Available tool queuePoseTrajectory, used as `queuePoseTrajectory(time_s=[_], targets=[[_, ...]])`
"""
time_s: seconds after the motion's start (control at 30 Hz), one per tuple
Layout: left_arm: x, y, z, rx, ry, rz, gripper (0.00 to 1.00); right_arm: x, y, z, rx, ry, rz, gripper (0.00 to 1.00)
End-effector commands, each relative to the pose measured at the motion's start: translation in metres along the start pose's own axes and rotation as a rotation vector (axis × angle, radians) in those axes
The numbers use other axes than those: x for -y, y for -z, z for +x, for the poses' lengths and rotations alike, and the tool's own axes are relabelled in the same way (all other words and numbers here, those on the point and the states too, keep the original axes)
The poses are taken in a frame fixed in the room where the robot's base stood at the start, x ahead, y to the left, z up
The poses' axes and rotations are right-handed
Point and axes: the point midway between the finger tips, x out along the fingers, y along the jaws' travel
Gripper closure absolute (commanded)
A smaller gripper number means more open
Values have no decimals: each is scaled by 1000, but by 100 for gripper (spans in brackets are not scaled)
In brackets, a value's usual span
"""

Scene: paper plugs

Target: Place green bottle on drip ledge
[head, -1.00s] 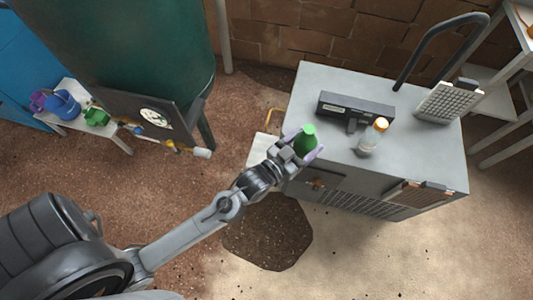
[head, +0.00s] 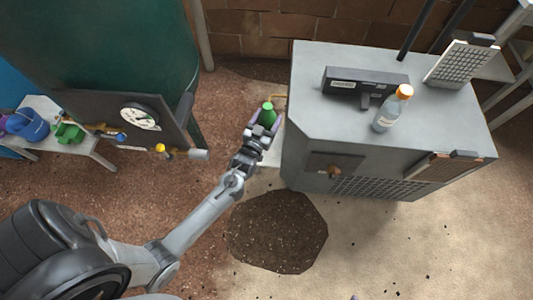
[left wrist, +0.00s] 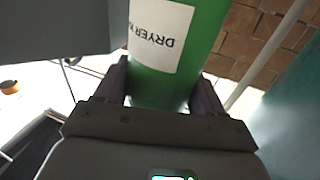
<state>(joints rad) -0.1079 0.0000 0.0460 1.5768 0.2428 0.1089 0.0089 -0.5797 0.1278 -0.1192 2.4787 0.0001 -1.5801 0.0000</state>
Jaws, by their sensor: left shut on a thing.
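The green bottle (head: 267,115) is upright in my left gripper (head: 264,125), just left of the grey cabinet in the head view. In the left wrist view the green bottle (left wrist: 200,60) sits between both fingers, its white label reading "DRYER" with the rest cut off. The left gripper (left wrist: 165,88) is shut on it. A pale ledge (head: 272,156), which looks like the drip ledge, shows low at the cabinet's left side, partly hidden by my gripper. I cannot tell the bottle's height above it. My right gripper does not show.
The grey cabinet (head: 310,115) carries a dark device (head: 345,85), a clear orange-capped bottle (head: 388,115) and a grille panel (head: 460,62). A green tank (head: 110,50) with a gauge panel (head: 138,117) stands left. A dark patch (head: 278,232) lies on the floor.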

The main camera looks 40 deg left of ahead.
Motion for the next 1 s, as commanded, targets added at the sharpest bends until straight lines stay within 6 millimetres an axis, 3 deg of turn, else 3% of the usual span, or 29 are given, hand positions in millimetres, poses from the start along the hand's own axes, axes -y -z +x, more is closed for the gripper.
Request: queuePoseTrajectory(time_s=[0.03, 0.2, 0.3, 0.67, 1.0], targets=[[4, -32, 9, 0, 21, -4, 62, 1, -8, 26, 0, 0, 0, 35], [17, -82, 32, 3, 75, -9, 62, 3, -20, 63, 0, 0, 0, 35], [21, -101, 42, 5, 98, -13, 62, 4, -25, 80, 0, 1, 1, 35], [26, -133, 62, 11, 135, -20, 62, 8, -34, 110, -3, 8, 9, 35], [25, -183, 63, 13, 137, -20, 62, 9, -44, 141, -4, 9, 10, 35]])
